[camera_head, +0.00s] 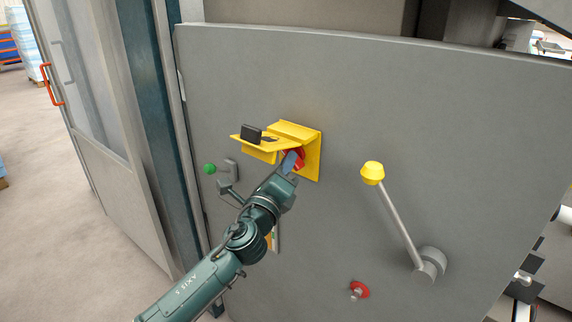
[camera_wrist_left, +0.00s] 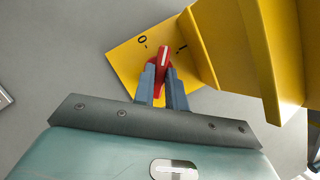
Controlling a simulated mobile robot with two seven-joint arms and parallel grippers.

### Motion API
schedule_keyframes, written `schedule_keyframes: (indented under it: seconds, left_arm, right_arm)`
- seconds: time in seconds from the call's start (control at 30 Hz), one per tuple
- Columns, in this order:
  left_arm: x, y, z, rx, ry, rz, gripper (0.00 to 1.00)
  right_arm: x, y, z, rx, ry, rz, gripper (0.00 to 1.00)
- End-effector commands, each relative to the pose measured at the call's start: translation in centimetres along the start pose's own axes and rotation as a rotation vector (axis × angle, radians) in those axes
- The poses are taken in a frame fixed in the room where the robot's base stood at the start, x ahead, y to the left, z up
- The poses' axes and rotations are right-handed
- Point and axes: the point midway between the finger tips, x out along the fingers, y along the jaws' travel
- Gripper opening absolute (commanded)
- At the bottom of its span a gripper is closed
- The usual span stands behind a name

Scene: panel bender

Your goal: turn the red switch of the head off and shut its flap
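The red switch (camera_wrist_left: 163,58) sits on a yellow plate (camera_wrist_left: 127,55) with marks 0 and I. Its white line points between the two marks in the left wrist view. My left gripper (camera_wrist_left: 161,76) has one finger on each side of the red handle and looks shut on it. In the head view, the left gripper (camera_head: 291,161) reaches under the raised yellow flap (camera_head: 262,146), and the red switch (camera_head: 298,157) is partly hidden behind the fingers. The flap stands open, jutting out from the panel, with a black piece (camera_head: 251,133) on it. My right gripper is not in view.
The grey panel (camera_head: 330,90) carries a green-knobbed lever (camera_head: 210,168) left of the switch. A long lever with a yellow knob (camera_head: 372,172) stands to the right, and a red knob (camera_head: 359,289) is lower down. A glazed door (camera_head: 85,75) is at the left.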

Motion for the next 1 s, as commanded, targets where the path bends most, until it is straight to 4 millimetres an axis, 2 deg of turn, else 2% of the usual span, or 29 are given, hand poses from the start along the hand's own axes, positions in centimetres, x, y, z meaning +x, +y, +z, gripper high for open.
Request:
schedule_keyframes:
  seconds: [0.03, 0.23, 0.57, 0.73, 1.0]
  left_arm:
    - [0.0, 0.0, 0.0, 0.001, 0.0, 0.0, 0.18]
    - [0.0, 0.0, 0.0, 0.001, 0.0, 0.0, 0.34]
    - [-0.5, 0.1, 0.0, 0.002, 0.0, 0.0, 0.35]
    - [-2.9, 0.2, -0.1, 0.001, 0.002, 0.0, 0.35]
    - [-9.1, 0.3, -0.2, 0.001, 0.003, 0.001, 0.35]
  right_arm:
    - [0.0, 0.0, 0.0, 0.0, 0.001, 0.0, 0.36]
    - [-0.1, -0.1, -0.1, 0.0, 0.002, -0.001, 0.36]
    - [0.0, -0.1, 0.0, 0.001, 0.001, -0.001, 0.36]
    - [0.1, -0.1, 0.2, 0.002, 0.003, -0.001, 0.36]
    - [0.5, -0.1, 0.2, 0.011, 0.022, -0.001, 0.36]
